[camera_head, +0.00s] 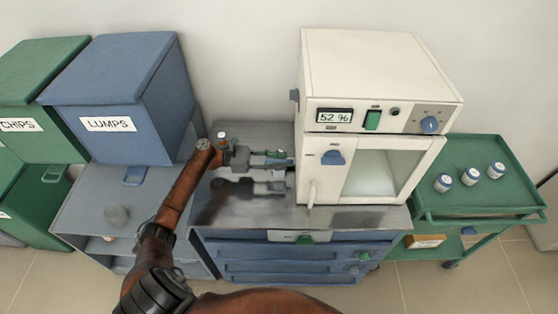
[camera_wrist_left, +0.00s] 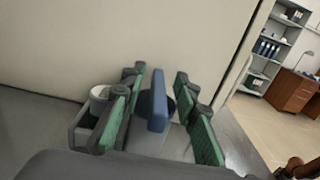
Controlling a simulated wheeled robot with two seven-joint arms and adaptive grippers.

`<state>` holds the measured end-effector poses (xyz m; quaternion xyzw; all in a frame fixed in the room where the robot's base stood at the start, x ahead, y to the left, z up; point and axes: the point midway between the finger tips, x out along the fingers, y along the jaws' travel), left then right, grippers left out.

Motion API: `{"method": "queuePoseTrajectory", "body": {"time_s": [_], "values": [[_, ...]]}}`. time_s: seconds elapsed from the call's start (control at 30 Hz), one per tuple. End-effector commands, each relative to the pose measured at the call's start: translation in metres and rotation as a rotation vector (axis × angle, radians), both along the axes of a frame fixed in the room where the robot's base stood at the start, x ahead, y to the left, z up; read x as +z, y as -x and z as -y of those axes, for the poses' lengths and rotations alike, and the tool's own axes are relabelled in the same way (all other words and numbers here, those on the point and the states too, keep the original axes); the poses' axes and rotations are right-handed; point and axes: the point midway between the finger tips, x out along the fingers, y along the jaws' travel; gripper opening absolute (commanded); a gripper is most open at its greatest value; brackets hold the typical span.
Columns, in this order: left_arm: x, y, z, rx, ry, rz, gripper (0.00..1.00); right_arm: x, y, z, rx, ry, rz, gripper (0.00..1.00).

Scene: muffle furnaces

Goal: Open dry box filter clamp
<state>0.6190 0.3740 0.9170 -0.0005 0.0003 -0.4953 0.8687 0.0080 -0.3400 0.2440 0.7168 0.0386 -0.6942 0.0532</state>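The white dry box (camera_head: 375,75) stands on the grey bench top, its display reading 52 %. My left gripper (camera_head: 280,160) is at the box's left side, low down. In the left wrist view, my left gripper (camera_wrist_left: 165,115) is open, its green-padded fingers on either side of a blue upright handle (camera_wrist_left: 158,105), which looks like the clamp. Gaps show between the handle and both fingers. A white round part (camera_wrist_left: 98,98) in a grey bracket sits to the left, partly behind the left finger; I cannot tell whether it is the filter. My right gripper is out of view.
A blue LUMPS bin (camera_head: 120,90) and a green CHIPS bin (camera_head: 35,80) stand to the left. A green cart (camera_head: 490,205) with three white jars is at the right. The bench top (camera_head: 330,218) is clear in front of the box.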

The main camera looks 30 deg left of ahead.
Motion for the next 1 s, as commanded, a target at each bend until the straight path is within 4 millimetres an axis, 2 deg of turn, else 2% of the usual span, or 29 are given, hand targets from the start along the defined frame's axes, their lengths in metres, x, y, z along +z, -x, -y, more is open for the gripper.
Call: {"method": "queuePoseTrajectory", "body": {"time_s": [0.17, 0.4, 0.6, 0.77, 1.0], "values": [[0.017, 0.000, 0.000, -0.001, -0.003, 0.003, 0.28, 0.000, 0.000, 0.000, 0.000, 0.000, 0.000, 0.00], [0.063, 0.000, 0.000, -0.001, -0.003, 0.004, 0.28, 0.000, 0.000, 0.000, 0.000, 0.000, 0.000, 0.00], [0.090, 0.000, 0.000, -0.001, -0.002, 0.001, 0.28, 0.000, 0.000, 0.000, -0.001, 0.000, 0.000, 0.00], [0.099, 0.000, 0.000, -0.001, 0.000, 0.000, 0.28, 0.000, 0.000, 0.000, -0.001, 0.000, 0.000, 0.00], [0.099, 0.000, 0.000, -0.001, 0.000, 0.000, 0.28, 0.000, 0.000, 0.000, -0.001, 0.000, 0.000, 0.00]]}}
